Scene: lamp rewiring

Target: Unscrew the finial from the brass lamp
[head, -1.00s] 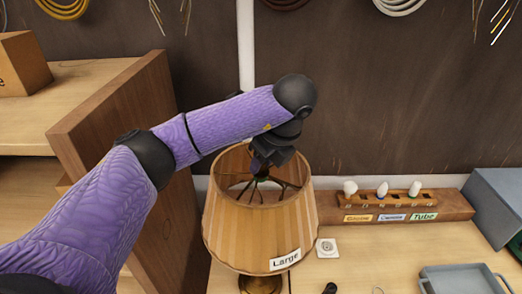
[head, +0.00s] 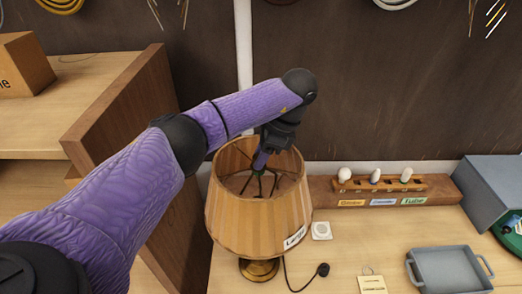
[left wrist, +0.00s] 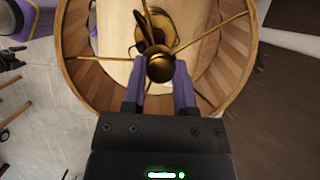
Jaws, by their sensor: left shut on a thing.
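The brass lamp stands on the bench with a pleated tan shade (head: 250,225) labelled "Large"; its brass base (head: 259,269) shows below. My left gripper (head: 262,160) reaches down into the open top of the shade. In the left wrist view my left gripper (left wrist: 160,72) is shut on the round brass finial (left wrist: 160,68), at the centre where the shade's spokes meet. The lower stem is partly hidden behind the finial.
A bulb rack (head: 380,184) with several bulbs stands at the back right. A grey tray (head: 448,270) and a grey box (head: 490,195) are at the right. A black plug (head: 323,269) and a white socket plate (head: 321,230) lie beside the lamp. A wooden panel (head: 150,150) stands left.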

